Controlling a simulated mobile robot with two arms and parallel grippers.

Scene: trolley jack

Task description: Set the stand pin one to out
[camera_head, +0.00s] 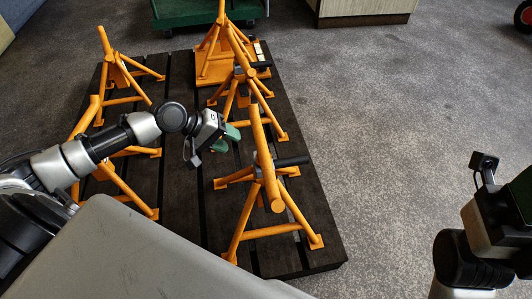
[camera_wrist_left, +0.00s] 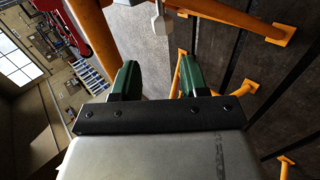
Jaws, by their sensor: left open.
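Orange stands rise from a dark slatted platform (camera_head: 183,190) in the head view. A dark pin (camera_head: 293,161) sticks out to the right from the near right stand (camera_head: 262,190). Another dark pin (camera_head: 260,64) shows on a stand further back. I cannot tell which is pin one. My left gripper (camera_head: 226,138) is open and empty, left of the right-hand stands. In the left wrist view its green fingers (camera_wrist_left: 160,80) are apart, with a grey metal piece (camera_wrist_left: 161,20) beyond the gap, not between them. My right wrist is at the right edge; its fingers cannot be made out.
Another orange stand (camera_head: 115,75) is at the back left, and more orange legs are behind my left arm. A green trolley (camera_head: 200,12) and a cabinet (camera_head: 365,10) are at the back. The grey floor right of the platform is clear. A red object (camera_wrist_left: 65,25) shows in the wrist view.

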